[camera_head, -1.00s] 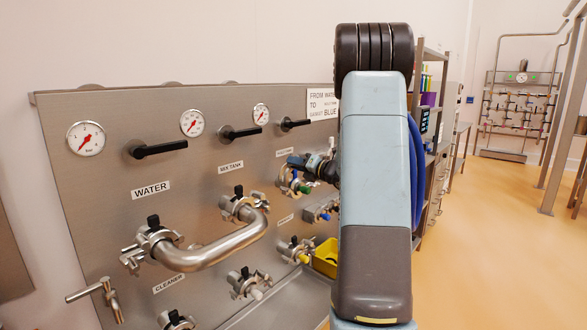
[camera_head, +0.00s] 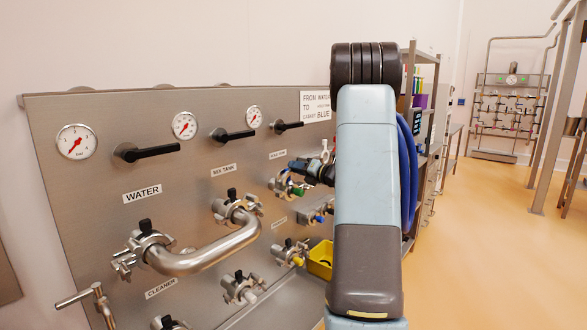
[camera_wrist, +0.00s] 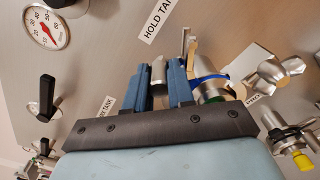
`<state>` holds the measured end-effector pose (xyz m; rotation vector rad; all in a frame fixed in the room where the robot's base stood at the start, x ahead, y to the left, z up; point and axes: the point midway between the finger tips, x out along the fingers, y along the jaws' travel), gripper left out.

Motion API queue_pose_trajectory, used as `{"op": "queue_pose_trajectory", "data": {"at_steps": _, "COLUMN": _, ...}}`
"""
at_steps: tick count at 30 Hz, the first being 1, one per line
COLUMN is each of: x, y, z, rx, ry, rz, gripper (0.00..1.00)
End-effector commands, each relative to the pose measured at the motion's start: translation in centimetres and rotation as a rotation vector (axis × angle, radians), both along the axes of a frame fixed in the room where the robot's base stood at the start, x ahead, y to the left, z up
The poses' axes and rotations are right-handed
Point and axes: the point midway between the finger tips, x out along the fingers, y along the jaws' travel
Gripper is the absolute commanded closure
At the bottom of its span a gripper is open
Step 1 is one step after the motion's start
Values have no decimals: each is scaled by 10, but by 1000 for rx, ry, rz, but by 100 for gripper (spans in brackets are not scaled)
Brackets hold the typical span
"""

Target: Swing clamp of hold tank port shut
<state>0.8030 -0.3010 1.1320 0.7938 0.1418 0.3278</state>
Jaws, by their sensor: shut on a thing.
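The hold tank port shows in the wrist view as a steel fitting with a blue ring (camera_wrist: 212,80), just right of my gripper (camera_wrist: 160,70). My gripper's two blue fingers are closed on a steel piece of the clamp (camera_wrist: 158,72). A winged steel part (camera_wrist: 274,74) sticks out to the right of the port. The far side of the clamp is hidden by the fingers and the port. In the head view, my gripper (camera_head: 301,168) is at the upper right port, partly behind my arm.
A bent steel pipe (camera_head: 205,252) joins the water and mix tank ports on the panel (camera_head: 80,180). Black valve handles (camera_head: 148,152) stick out above. A yellow bin (camera_head: 320,259) stands below right of the hold tank port. The floor at right is open.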

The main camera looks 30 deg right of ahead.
Motion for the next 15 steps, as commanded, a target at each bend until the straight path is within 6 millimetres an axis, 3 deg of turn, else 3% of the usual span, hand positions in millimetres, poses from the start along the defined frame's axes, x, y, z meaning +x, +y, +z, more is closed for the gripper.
{"op": "queue_pose_trajectory", "data": {"at_steps": 15, "x": 3, "y": -10, "z": -5, "rx": -2, "ry": -2, "rz": -3, "gripper": 100}}
